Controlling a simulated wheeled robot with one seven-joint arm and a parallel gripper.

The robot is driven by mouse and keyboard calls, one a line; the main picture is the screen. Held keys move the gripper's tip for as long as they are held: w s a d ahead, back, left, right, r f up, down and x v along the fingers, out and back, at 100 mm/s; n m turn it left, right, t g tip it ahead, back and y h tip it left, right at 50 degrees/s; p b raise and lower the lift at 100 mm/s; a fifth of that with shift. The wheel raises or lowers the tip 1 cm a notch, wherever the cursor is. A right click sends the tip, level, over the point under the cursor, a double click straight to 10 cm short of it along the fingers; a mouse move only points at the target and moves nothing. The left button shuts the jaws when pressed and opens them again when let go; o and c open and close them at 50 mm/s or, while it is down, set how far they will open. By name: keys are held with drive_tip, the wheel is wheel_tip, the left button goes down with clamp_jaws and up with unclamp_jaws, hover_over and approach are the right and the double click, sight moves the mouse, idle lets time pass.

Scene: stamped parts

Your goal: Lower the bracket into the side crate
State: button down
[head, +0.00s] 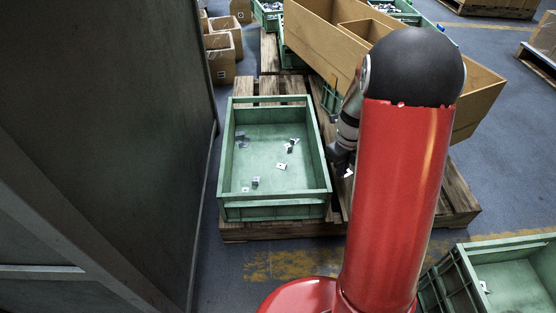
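A green crate (228,160) stands on a wooden pallet in the middle, with several small metal brackets (281,166) scattered on its floor. Another green crate (462,283) stands at the lower right, cut off by the frame, with a small bright part (485,287) inside. I cannot tell for certain which is the side crate. My gripper (343,165) is just right of the middle crate's right wall, partly hidden by my red arm. A small bright piece (348,173) shows at its fingertips, perhaps a bracket. Its fingers are too small and dark to read.
A large open cardboard box (320,45) lies behind my arm. The pallet (457,195) extends under it. A tall dark panel (100,130) fills the left side. Cardboard boxes (220,60) stand at the back left. Blue floor (330,262) is clear in front of the pallet.

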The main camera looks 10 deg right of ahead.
drive_tip(key=w+a+r+p, duration=0.3)
drive_tip(key=w+a+p, duration=0.1)
drive_tip(key=a, duration=0.2)
drive_tip(key=p, duration=0.4)
hover_over(257, 184)
wheel_tip(257, 184, down, 6)
drive_tip(key=shift+r, duration=0.1)
drive_tip(key=shift+f+b, duration=4.45)
drive_tip(key=shift+f, duration=3)
drive_tip(key=shift+f+b, duration=0.85)
drive_tip(key=shift+f, duration=0.45)
